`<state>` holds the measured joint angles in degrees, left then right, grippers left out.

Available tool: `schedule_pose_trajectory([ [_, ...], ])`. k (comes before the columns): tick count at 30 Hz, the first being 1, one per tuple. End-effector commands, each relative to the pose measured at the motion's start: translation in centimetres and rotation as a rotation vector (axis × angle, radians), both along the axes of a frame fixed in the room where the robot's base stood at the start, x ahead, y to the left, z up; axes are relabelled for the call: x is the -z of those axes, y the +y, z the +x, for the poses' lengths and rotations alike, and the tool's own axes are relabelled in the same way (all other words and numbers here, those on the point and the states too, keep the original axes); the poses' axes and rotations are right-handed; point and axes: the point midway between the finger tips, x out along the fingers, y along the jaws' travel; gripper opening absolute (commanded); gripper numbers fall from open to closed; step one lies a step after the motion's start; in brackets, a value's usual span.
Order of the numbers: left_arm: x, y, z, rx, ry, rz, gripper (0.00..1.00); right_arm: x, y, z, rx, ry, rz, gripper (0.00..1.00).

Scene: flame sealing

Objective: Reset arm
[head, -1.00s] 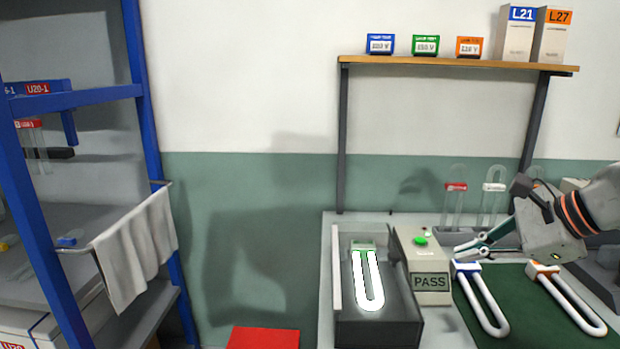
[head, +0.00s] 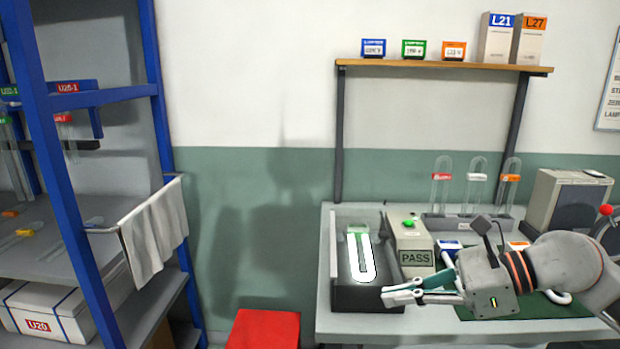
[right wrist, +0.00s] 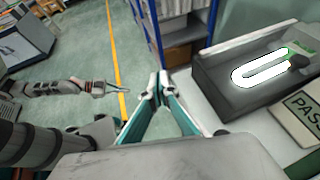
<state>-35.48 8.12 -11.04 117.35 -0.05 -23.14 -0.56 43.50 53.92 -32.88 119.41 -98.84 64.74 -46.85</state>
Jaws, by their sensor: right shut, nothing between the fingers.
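My right gripper (head: 388,297) is shut and empty in the head view, in front of the dark test box near the table's front edge. In the right wrist view its fingertips (right wrist: 160,80) meet over the table edge and floor. A lit white U-shaped lamp with a green base (head: 361,258) lies in the test box (head: 372,299); it also shows in the right wrist view (right wrist: 262,69). My left gripper is outside the head view. A thin gripper on an arm (right wrist: 112,88) at the left of the right wrist view is probably my left one; its jaws are too small to tell.
A tester reading PASS (head: 416,258) stands right of the test box. A green mat (head: 540,308) lies under my right arm, partly hiding lamps there. A rack with several tubes (head: 468,222) stands behind. A blue-framed shelf (head: 100,98) is at left, a red stool (head: 264,330) below.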

Motion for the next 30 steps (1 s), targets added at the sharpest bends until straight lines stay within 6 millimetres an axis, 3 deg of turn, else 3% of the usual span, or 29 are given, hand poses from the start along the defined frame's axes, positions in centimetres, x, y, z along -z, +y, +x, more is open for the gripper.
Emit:
schedule_pose_trajectory([
  [3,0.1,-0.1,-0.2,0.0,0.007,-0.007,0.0,0.5,3.8,-1.8,0.008,0.198,0.269,0.0],
  [6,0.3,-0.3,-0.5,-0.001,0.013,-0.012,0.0,0.2,5.7,-2.4,0.048,0.38,0.505,0.0],
  [10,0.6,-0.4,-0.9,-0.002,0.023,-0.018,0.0,0.6,6.3,-1.9,0.144,0.635,0.804,0.0],
  [14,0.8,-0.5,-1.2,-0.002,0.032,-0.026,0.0,2.7,5.1,-0.7,0.287,0.905,1.094,0.0],
  [17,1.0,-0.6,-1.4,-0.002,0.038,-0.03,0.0,6.1,3.2,0.3,0.43,1.118,1.308,0.0],
  [22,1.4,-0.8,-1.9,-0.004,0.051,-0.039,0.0,15.3,-0.6,0.1,0.736,1.473,1.651,0.0],
  [26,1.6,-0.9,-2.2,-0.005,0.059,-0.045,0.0,23.6,-3.1,-2.7,0.997,1.707,1.867,0.0],
  [30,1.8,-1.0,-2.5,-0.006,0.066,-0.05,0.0,31.6,-4.7,-7.6,1.272,1.905,2.049,0.0],
])
